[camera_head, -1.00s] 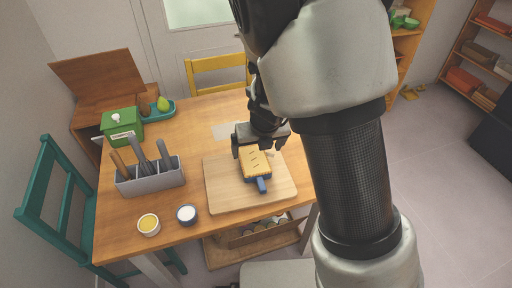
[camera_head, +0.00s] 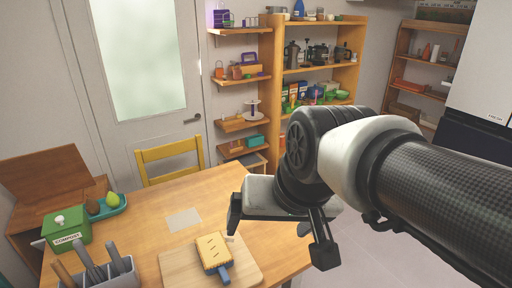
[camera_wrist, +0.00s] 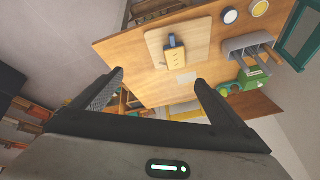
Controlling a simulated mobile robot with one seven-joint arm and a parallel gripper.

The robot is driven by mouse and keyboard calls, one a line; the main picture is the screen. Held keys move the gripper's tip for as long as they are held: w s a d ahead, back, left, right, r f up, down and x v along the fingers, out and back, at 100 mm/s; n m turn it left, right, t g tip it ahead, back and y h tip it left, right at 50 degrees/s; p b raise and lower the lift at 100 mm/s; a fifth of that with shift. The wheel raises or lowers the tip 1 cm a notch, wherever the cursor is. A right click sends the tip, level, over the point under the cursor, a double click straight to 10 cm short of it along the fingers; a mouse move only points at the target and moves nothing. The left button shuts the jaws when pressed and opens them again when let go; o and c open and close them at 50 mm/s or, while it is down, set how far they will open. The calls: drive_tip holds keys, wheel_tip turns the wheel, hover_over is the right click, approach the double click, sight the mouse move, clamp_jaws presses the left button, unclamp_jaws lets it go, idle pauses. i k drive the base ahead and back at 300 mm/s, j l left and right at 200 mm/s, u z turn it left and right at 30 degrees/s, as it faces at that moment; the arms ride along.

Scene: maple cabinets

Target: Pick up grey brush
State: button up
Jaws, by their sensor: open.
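I cannot make out a grey brush for certain in either view. A grey holder (camera_head: 118,279) with several upright handles, grey and brown, stands at the lower left of the table in the head view. It also shows at the upper right of the wrist view (camera_wrist: 235,45). My gripper (camera_head: 279,238) is open and empty, raised by the table's right side. Its two spread fingers also show in the wrist view (camera_wrist: 159,78). A yellow, crust-like block with a blue base and handle (camera_head: 213,250) lies on the cutting board (camera_head: 178,268), left of and apart from my gripper.
A green compost box (camera_head: 66,232) and a teal tray (camera_head: 108,207) with round items stand at the table's left. A yellow chair (camera_head: 170,155) is behind the table. Stocked wooden shelves (camera_head: 272,95) line the back wall. Two small bowls, one white inside (camera_wrist: 229,16), show in the wrist view.

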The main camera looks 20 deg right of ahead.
sight(111, 249)
drive_tip(key=u, duration=1.25)
